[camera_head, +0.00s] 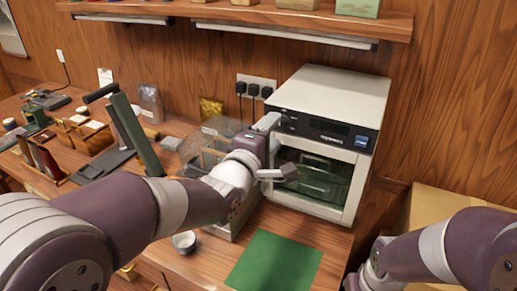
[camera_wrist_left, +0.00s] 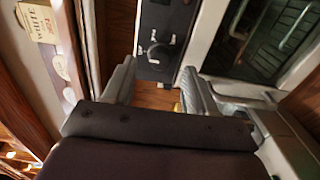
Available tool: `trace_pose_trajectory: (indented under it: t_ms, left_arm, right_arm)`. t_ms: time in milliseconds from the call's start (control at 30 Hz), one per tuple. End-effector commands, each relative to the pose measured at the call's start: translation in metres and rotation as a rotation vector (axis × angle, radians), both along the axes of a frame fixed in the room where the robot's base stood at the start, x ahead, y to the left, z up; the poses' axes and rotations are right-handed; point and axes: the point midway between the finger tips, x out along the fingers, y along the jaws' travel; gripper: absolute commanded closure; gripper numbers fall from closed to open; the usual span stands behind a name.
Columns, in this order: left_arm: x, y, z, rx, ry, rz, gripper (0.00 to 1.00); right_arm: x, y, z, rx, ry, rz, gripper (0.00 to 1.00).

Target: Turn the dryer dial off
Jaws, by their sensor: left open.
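The dryer (camera_head: 333,88) is a cream box with a dark control panel and a glass door, standing at the back right of the bench. Its dial (camera_wrist_left: 154,51) is a dark round knob with light marks around it in the left wrist view. In the head view I cannot make the dial out clearly near my gripper. My left gripper (camera_head: 274,134) is at the panel's left end. In the left wrist view the open gripper (camera_wrist_left: 158,82) has a finger on each side of the dial's line, with nothing between them. Contact with the dial cannot be told. My right gripper is out of view.
A green mat (camera_head: 275,263) lies in front of the dryer, with a small white cup (camera_head: 184,241) to its left. Power plugs (camera_head: 254,89) are on the wall behind. A shelf (camera_head: 290,18) runs above. A cardboard box (camera_head: 432,207) stands at right.

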Motion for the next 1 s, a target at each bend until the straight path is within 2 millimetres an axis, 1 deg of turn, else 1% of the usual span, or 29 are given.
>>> trace_pose_trajectory:
  t_ms: [33, 100, 200, 400, 500, 600, 867, 967, 1000]
  left_arm:
    - [-0.012, 0.005, -0.002, -0.001, -0.003, 0.001, 0.43]
    - [-0.03, 0.013, -0.002, 0.0, -0.003, 0.001, 0.43]
    - [-0.054, 0.023, -0.001, 0.001, -0.001, 0.0, 0.43]
    - [-0.083, 0.035, 0.001, 0.0, 0.0, 0.0, 0.43]
    - [-0.091, 0.038, 0.0, 0.0, 0.001, 0.0, 0.43]
    - [-0.095, 0.04, 0.0, 0.0, 0.0, 0.0, 0.43]
    - [-0.096, 0.04, -0.001, 0.001, 0.0, 0.0, 0.43]
    - [-0.095, 0.04, -0.004, 0.073, -0.014, 0.001, 0.43]
    - [-0.095, 0.041, -0.011, 0.16, -0.009, 0.001, 0.43]
  right_arm:
    - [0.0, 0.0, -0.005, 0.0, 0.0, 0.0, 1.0]
    - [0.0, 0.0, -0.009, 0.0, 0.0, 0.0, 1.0]
    - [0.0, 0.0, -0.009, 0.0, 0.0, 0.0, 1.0]
    - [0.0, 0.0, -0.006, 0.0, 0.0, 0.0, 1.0]
    - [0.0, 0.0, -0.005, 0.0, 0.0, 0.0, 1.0]
    - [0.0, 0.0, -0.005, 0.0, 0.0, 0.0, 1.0]
    - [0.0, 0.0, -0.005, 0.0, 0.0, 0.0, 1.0]
    - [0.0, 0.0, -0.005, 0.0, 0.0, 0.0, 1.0]
    - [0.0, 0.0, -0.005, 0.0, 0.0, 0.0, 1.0]
